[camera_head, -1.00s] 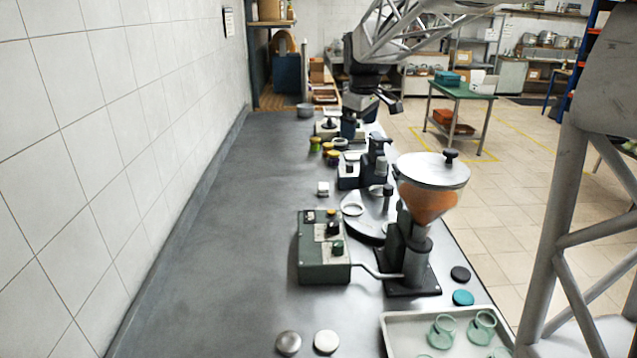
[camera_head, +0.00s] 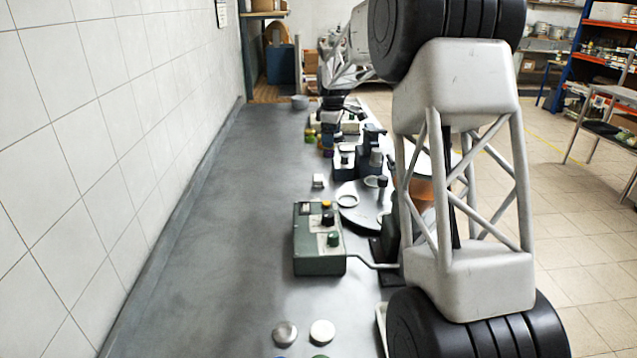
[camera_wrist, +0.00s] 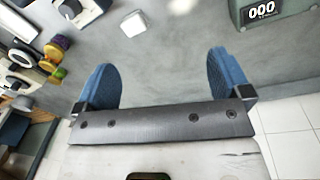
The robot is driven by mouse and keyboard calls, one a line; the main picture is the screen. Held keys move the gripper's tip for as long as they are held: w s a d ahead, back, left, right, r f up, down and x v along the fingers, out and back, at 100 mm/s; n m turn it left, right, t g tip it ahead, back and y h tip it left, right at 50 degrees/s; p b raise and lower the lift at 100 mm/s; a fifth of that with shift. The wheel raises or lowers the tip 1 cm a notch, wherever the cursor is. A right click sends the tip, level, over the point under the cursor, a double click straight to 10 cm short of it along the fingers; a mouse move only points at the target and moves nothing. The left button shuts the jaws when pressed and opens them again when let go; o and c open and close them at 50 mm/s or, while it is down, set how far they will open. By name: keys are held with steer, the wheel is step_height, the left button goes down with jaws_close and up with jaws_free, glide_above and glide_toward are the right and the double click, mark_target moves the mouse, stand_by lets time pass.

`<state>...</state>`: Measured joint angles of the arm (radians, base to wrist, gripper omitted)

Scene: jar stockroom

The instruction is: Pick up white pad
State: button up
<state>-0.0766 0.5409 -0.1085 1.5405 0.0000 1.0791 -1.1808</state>
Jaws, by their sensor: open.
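A small white square pad (camera_head: 318,181) lies on the grey bench, left of the round grey plate and beyond the green control box. A white square that looks like it shows near the top of the wrist view (camera_wrist: 133,24), beyond my fingertips. My gripper (camera_wrist: 157,80) is open, with its two blue fingers wide apart and only bare bench between them. It is apart from the pad. In the head view the gripper is mostly hidden among the far machines by my arm.
The control box (camera_head: 318,245) stands in front of the pad. Jars with yellow and dark lids (camera_wrist: 50,55) are at the left of the wrist view. A grey disc (camera_head: 284,333) and a white disc (camera_head: 322,332) lie at the near end. The left bench is clear.

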mark_target(320, 177)
steer(key=w+a+f+n, duration=0.1)
steer(key=w+f, duration=0.3)
steer(key=f, duration=0.1)
steer(key=w+a+f+n, duration=0.1)
steer(key=w+f, duration=0.2)
steer(key=f, duration=0.2)
steer(key=w+f+n+g, duration=0.1)
steer(key=w+f, duration=0.3)
steer(key=f, duration=0.1)
steer(key=shift+w+a, duration=0.3)
steer(key=shift+a, duration=0.1)
steer(key=shift+f, duration=0.15)
steer(key=shift+f, duration=1.15)
steer(key=shift+f, duration=0.1)
steer(key=shift+f, duration=2.5)
